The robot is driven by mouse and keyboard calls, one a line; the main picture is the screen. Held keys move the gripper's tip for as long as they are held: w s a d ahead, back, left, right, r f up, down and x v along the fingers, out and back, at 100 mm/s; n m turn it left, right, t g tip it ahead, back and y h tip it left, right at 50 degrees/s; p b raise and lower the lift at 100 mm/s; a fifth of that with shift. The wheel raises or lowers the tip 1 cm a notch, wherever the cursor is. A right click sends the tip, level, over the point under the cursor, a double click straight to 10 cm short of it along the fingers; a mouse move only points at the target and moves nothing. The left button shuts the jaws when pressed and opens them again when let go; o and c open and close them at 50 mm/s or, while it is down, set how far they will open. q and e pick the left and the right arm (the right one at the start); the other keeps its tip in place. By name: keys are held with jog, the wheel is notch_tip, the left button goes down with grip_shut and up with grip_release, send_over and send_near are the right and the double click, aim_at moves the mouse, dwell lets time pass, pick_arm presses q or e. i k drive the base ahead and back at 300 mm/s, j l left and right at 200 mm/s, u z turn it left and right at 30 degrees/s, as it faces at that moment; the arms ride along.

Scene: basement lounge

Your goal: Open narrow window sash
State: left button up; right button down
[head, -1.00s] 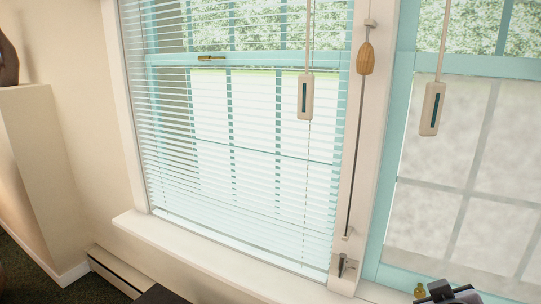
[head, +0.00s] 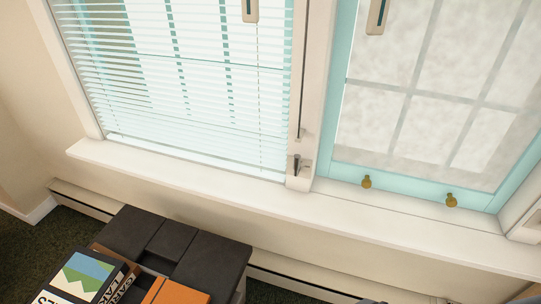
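The teal-framed sash (head: 425,187) on the right is the narrower of the two windows and has frosted panes. Its bottom rail sits down at the white sill, so it looks closed. Two brass knobs, a left one (head: 366,182) and a right one (head: 451,200), stand on the bottom rail. The wider window on the left is covered by white blinds (head: 190,85). Neither gripper shows clearly; only small grey and dark bits, too cut off to identify, touch the bottom edge at the right.
The white sill (head: 400,221) runs below both windows, clear of objects. A metal latch fitting (head: 298,166) sits on the post between them. Pull handles hang at the top, one before the frosted sash (head: 377,15).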

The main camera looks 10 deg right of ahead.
aim_at(444, 106)
jog(key=z, duration=1.4)
jog(key=i+l+z, duration=0.15)
jog(key=z, duration=0.2)
jog(key=i+l+z, duration=0.15)
jog(key=z, duration=0.2)
jog(key=i+j+z, duration=0.1)
jog(key=i+j, duration=0.15)
jog(key=i, duration=0.25)
